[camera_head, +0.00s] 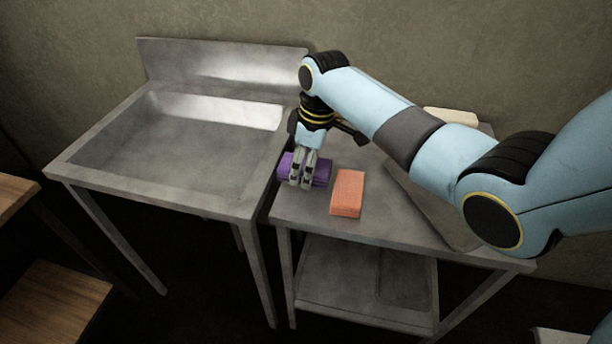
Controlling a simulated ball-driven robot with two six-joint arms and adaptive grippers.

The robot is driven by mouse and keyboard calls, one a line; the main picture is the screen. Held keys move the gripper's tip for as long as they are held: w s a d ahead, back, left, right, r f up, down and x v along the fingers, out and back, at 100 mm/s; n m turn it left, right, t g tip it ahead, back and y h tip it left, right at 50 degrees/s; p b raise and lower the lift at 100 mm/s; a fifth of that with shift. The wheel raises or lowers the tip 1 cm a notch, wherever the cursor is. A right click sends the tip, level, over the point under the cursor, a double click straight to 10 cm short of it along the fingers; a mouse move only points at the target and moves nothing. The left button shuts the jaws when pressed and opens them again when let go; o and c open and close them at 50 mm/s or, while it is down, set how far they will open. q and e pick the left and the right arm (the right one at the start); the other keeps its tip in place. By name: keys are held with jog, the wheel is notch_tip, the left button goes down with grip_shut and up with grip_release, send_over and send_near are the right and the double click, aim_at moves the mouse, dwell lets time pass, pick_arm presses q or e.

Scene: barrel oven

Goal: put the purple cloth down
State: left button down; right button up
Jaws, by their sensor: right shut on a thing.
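The purple cloth (321,172) is a small folded block at the left end of the metal table (400,228), close to the edge beside the sink. My right gripper (302,182) points down over it and is shut on it. The fingers cover the middle of the cloth. I cannot tell whether the cloth touches the tabletop or is held just above it. My left gripper is not in view.
An orange folded cloth (347,193) lies on the table just right of the purple one. A metal sink (180,140) stands to the left, across a narrow gap. A grey flat thing (432,205) lies under my right arm. A pale object (452,116) is at the back.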

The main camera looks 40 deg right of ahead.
notch_tip(320, 180, down, 3)
jog(key=shift+r, duration=0.1)
jog(key=shift+f, duration=0.25)
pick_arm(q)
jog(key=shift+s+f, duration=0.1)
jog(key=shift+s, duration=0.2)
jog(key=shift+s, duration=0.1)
pick_arm(e)
jog(key=shift+f, duration=0.15)
jog(key=o, duration=1)
jog(key=shift+o, duration=0.2)
